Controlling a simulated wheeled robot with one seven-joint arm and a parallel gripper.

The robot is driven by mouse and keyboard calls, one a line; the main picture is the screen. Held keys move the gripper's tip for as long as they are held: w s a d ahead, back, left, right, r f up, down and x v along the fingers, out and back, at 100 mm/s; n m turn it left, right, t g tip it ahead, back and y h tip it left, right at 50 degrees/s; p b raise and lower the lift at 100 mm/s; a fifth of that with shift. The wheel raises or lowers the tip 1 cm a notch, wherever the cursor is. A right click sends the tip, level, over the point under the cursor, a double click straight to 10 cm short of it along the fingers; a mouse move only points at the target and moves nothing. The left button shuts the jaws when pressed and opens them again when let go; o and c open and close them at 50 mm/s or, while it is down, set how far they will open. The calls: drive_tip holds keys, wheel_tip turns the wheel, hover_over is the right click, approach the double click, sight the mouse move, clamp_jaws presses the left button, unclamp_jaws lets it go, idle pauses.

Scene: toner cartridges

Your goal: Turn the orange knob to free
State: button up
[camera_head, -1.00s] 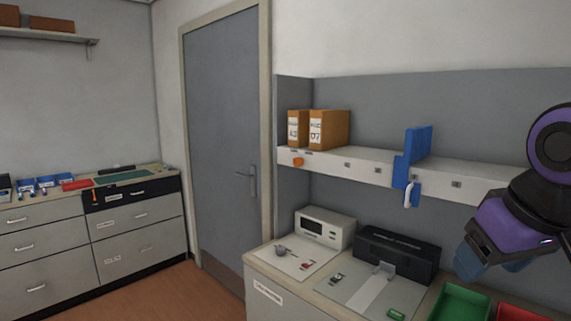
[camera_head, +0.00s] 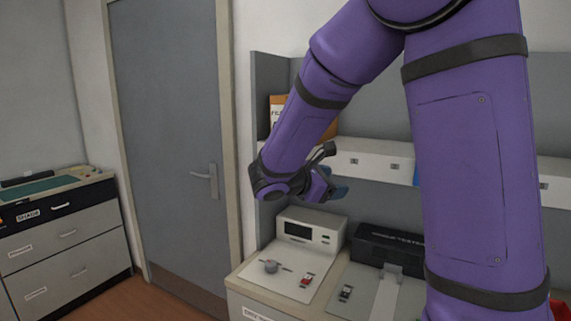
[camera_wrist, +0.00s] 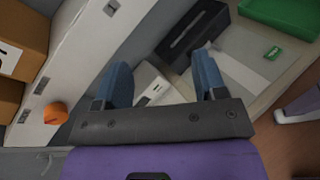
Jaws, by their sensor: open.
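The orange knob (camera_wrist: 56,113) shows at the left of the wrist view, on the pale front edge of the wall shelf. It is round and sits outside my jaws, to the left of the left finger. My gripper (camera_wrist: 161,76) is open, with two blue fingers spread and nothing between them. In the head view my gripper (camera_head: 338,191) is in front of the shelf and above the bench, partly covered by its own wrist. My arm hides the knob in the head view.
The white shelf edge (camera_head: 372,162) runs across the wall, with orange binders (camera_wrist: 25,42) on it. Below stand a white device (camera_head: 309,231) and a black box (camera_head: 388,246) on the bench. A grey door (camera_head: 172,130) is at the left.

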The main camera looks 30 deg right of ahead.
drive_tip(key=w+a+f+n+t+h, duration=0.2)
drive_tip(key=w+a+n+t, duration=0.35)
drive_tip(key=w, duration=0.25)
drive_tip(key=w+a+f+n+t+h, duration=0.1)
drive_tip(key=w+a+f+n+t, duration=0.1)
drive_tip(key=w+a+n+t, duration=0.35)
drive_tip(key=w+d+r+n, duration=0.1)
drive_tip(key=w+d+r, duration=0.3)
drive_tip(key=w+d, duration=0.3)
drive_tip(key=d, duration=0.2)
drive_tip(key=shift+w+d+t, duration=0.15)
drive_tip(key=shift+d+t, duration=0.25)
drive_tip(key=shift+f, duration=0.1)
drive_tip(key=c, duration=0.9)
